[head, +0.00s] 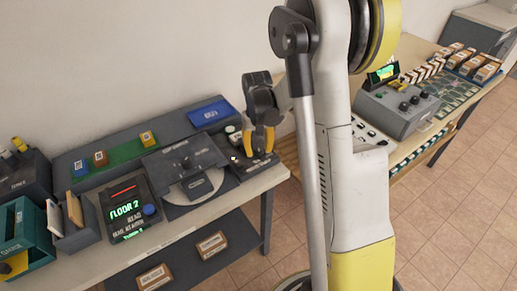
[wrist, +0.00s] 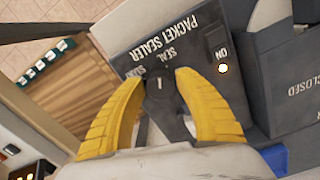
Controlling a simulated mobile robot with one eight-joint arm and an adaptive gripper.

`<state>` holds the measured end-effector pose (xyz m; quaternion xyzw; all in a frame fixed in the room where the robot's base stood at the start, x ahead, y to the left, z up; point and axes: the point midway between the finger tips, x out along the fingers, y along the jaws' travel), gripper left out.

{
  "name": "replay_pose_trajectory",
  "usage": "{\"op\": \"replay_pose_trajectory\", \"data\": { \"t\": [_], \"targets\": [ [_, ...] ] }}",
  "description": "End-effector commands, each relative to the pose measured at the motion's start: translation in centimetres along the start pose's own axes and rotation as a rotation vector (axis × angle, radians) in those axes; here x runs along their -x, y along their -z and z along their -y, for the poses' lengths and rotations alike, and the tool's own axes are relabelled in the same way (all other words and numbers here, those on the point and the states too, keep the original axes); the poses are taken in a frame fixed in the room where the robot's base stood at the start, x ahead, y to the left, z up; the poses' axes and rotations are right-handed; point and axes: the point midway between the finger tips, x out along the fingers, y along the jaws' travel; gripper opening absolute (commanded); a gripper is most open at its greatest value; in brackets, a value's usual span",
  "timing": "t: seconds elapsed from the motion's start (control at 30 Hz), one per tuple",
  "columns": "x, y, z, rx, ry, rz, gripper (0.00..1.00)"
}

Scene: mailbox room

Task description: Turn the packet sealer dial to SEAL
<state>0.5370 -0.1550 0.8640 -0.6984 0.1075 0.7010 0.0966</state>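The packet sealer (wrist: 185,45) is a dark box with white lettering, seen close in the wrist view. Its black dial (wrist: 161,92) sits on its near face, with a short white mark on top. The word SEAL is printed beyond the dial and another short label stands left of it. I cannot tell exactly which one the mark points at. My gripper (wrist: 160,76) has its yellow fingers on either side of the dial, with the dial filling the gap between the tips. In the head view, my gripper (head: 260,150) is down at the sealer (head: 258,168), hiding the dial.
A small lamp (wrist: 222,68) by the word ON is lit. A round-plated machine (head: 187,165) and a FLOOR 2 display (head: 128,212) stand left of the sealer on the bench. A blue pad (head: 210,112) lies behind. A grey console (head: 398,108) stands on another table at right.

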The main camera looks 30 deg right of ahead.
Motion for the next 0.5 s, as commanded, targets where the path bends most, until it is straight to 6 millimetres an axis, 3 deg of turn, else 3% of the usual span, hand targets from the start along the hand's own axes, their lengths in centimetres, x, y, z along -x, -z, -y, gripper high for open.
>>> {"op": "replay_pose_trajectory", "data": {
  "t": [0.33, 0.5],
  "targets": [
    [0.1, 0.0, 0.0, 0.001, 0.000, -0.001, 0.54],
    [1.9, 0.1, 0.0, 0.001, 0.000, -0.001, 0.54]
  ]
}}
